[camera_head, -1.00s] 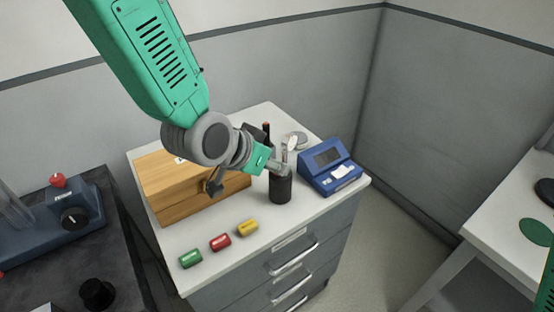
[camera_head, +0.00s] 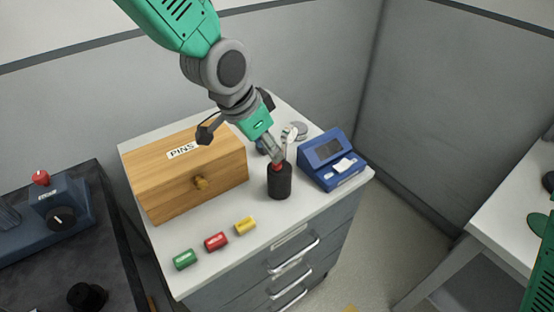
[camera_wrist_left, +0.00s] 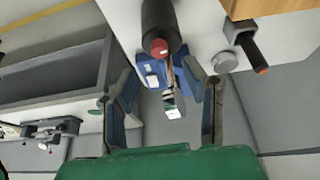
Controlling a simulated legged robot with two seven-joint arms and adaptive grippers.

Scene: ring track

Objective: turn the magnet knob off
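A blue device (camera_head: 80,200) stands on the dark bench at the left in the head view. Its front has a round black knob (camera_head: 61,218) with a pale pointer mark, and a small red knob (camera_head: 41,178) stands on top. A label near the black knob is too small to read. My left gripper (camera_head: 280,155) is far to the right of it, above a black cylindrical holder (camera_head: 279,183) with a red-topped item in it. In the left wrist view the fingers of my left gripper (camera_wrist_left: 165,85) are spread apart, and the red top (camera_wrist_left: 158,47) shows beyond them. My right gripper is out of view.
A wooden box (camera_head: 200,182) marked PINS, a blue instrument (camera_head: 335,160) and green (camera_head: 185,259), red (camera_head: 216,241) and yellow (camera_head: 245,225) cylinders stand on the white-topped drawer cabinet. Another black knob-like piece (camera_head: 87,296) sits on the dark bench.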

